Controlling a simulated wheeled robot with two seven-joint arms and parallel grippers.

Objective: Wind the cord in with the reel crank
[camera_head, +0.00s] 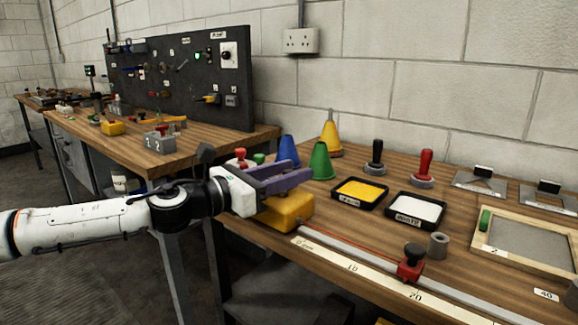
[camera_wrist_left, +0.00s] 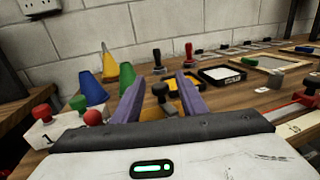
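The yellow reel box (camera_head: 287,211) sits on the bench at the near end of the ruler rail, partly hidden by my left gripper. A thin red cord (camera_head: 345,246) runs from it along the rail to a red slider with a black knob (camera_head: 410,262). My left gripper (camera_head: 298,176) is above the reel box with its purple fingers apart. In the left wrist view, a black knob (camera_wrist_left: 160,91), which looks like the crank knob, shows between the open fingers; contact cannot be told. My right gripper is out of view.
Blue (camera_head: 287,150), green (camera_head: 321,162) and yellow (camera_head: 330,137) cones stand behind the gripper. A yellow pad tray (camera_head: 375,207), a white pad tray (camera_head: 415,225), two stamps and a grey cylinder (camera_head: 438,245) are to the right. A wooden-framed panel (camera_head: 480,245) lies further right.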

